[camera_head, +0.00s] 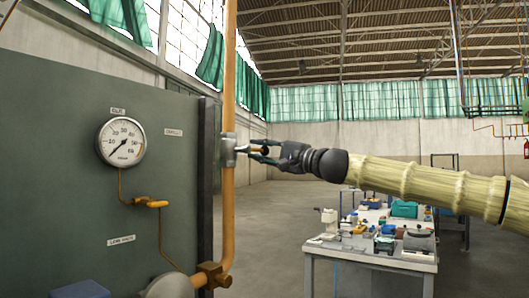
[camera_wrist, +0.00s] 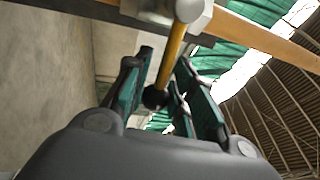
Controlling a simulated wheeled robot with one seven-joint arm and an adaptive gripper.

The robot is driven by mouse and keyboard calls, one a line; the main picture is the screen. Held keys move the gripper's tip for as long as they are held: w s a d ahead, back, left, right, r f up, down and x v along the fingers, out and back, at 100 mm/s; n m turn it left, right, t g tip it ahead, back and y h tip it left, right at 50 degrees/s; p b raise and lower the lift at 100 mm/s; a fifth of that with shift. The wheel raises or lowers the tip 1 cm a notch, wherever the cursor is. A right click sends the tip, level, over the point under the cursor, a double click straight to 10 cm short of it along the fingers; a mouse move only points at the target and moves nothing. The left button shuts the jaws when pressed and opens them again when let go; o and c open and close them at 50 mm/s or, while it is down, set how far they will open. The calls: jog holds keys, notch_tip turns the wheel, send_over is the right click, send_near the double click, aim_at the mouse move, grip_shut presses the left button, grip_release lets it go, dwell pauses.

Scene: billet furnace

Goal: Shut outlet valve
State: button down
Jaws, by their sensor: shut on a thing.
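The valve (camera_head: 228,150) is a grey body on the upright orange pipe (camera_head: 228,205), at the right edge of the green panel. In the wrist view, its grey body (camera_wrist: 190,12) is at the top. A yellow lever (camera_wrist: 172,55) with a black ball end (camera_wrist: 154,97) comes from it, across the line of the pipe. My gripper (camera_head: 259,150) reaches in from the right and is shut on the lever. In the wrist view, the fingers (camera_wrist: 165,82) are on both sides of the lever, with the ball end between them. The exact contact is hard to see.
The green panel (camera_head: 60,170) carries a round gauge (camera_head: 121,141), a small orange-handled valve (camera_head: 150,203) and labels too small to read surely. A brass fitting (camera_head: 212,275) is low on the pipe. A cluttered workbench (camera_head: 330,252) stands behind, below my arm. Open floor lies between.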

jog(key=shift+f, duration=0.2)
jog(key=c, duration=1.2)
grip_release()
jog(key=shift+r, duration=0.1)
jog(key=shift+c, duration=0.2)
jog(key=v, duration=1.2)
jog(key=shift+w+d, duration=0.1)
